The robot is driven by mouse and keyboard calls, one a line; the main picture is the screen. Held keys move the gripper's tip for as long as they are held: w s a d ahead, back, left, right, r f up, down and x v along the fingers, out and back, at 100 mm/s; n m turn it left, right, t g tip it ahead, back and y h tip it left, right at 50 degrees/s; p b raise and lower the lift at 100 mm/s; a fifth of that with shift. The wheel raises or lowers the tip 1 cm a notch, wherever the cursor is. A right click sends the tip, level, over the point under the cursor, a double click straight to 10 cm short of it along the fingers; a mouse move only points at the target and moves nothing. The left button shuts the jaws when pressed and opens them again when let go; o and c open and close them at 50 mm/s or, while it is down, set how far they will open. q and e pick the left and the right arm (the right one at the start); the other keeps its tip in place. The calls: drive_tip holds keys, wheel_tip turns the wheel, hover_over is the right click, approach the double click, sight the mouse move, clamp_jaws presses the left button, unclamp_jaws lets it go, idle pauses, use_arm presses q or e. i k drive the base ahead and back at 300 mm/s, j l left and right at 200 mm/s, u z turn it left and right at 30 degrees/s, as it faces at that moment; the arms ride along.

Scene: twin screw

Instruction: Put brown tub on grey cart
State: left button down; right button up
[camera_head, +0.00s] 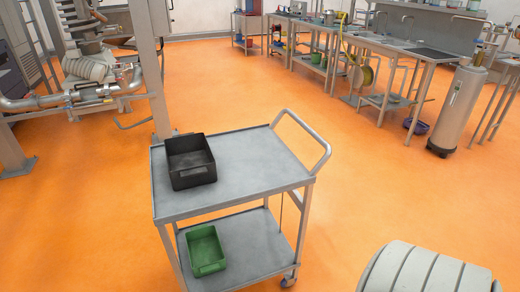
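The grey cart (254,156) stands in the lower middle, with two shelves and a bent handle at its right end. A dark, open, rectangular tub (191,178) sits upright on the left part of the cart's top shelf. It looks nearly black-brown and appears empty. It is the only tub in view that could be the brown one. A green tub (206,260) sits on the left part of the cart's lower shelf. Neither of my grippers is in view, and nothing is seen touching either tub.
The cart handle (322,150) rises at the right. Metal workbenches (385,45) and a steel cylinder (460,110) stand at the upper right. The orange floor (360,170) is clear right of the cart.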

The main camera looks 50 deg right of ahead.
sight(255, 156)
drive_tip(key=l+z, duration=0.2)
drive_tip(key=l, duration=3.3)
drive_tip(key=i, duration=0.1)
